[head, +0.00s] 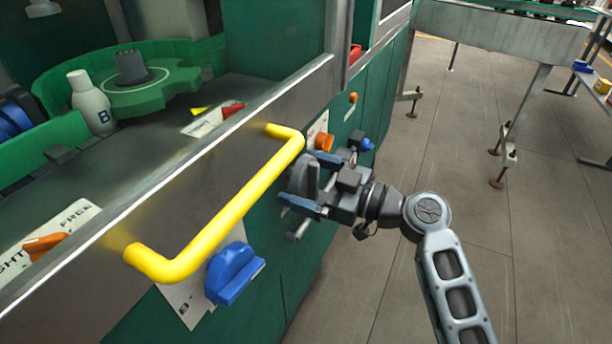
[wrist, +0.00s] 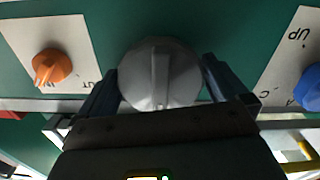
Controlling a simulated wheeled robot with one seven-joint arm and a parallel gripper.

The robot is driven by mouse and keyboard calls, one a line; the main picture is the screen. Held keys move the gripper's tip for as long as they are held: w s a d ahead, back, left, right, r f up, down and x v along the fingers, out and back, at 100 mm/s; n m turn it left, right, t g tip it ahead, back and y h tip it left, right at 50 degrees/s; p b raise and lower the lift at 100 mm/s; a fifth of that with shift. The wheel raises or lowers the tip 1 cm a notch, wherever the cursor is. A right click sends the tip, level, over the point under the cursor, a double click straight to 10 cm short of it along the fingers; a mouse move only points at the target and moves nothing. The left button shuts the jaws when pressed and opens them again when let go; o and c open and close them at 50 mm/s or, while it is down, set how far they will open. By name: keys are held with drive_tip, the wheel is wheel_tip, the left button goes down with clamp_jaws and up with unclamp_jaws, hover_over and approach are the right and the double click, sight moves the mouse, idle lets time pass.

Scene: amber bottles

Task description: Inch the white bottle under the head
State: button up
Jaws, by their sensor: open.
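The white bottle (head: 91,104), marked with a dark "B", stands upright on the machine bed at the left, beside a green star-shaped wheel (head: 150,95) with a dark hub. I cannot make out the head above it for sure. My gripper (head: 303,182) is at the front of the green cabinet, below the yellow rail. Its fingers are open on either side of a grey round knob (wrist: 160,75) with a raised ridge. In the wrist view the knob sits between the fingertips; whether they touch it I cannot tell.
A yellow rail (head: 225,212) runs along the panel, close to my gripper. A blue knob (head: 232,274) lies below it, and an orange knob (wrist: 52,67) is left of the grey one in the wrist view. The floor (head: 440,150) to the right is open.

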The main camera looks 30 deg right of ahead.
drive_tip(key=shift+a, duration=0.1)
drive_tip(key=c, duration=0.6)
drive_tip(key=shift+c, duration=0.2)
